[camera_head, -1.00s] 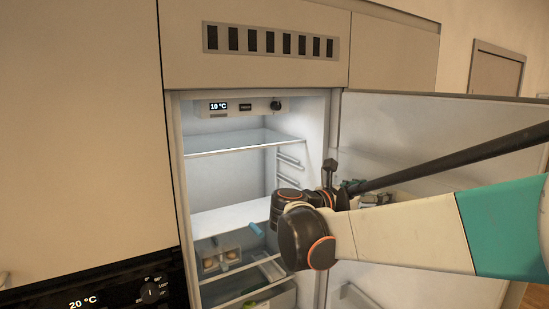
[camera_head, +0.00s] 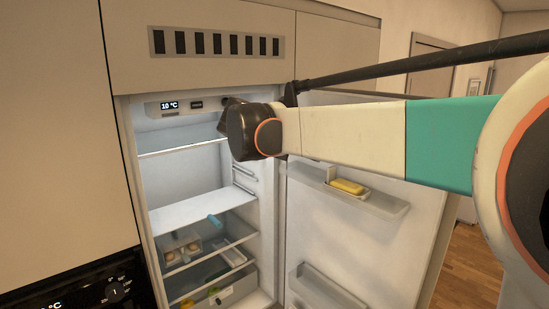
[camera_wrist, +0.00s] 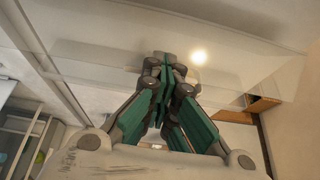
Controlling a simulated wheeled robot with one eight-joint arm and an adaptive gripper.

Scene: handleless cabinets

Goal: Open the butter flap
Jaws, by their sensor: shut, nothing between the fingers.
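A yellow block of butter (camera_head: 347,187) sits in a small holder on the upper shelf (camera_head: 385,203) of the open fridge door. A separate flap over the butter cannot be clearly made out. In the wrist view my gripper (camera_wrist: 165,72) is shut and empty, with its green-padded fingers together. It points toward a pale, partly see-through surface (camera_wrist: 215,65); contact cannot be judged. In the head view my dark wrist is in front of the upper fridge opening, above and left of the butter, and the fingers are hidden.
The fridge door (camera_head: 400,235) stands open to the right, with a lower door shelf (camera_head: 325,289). Inside are a glass shelf (camera_head: 180,146), an egg holder (camera_head: 180,247) and a bottom drawer (camera_head: 235,289). An oven panel (camera_head: 90,297) is at lower left.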

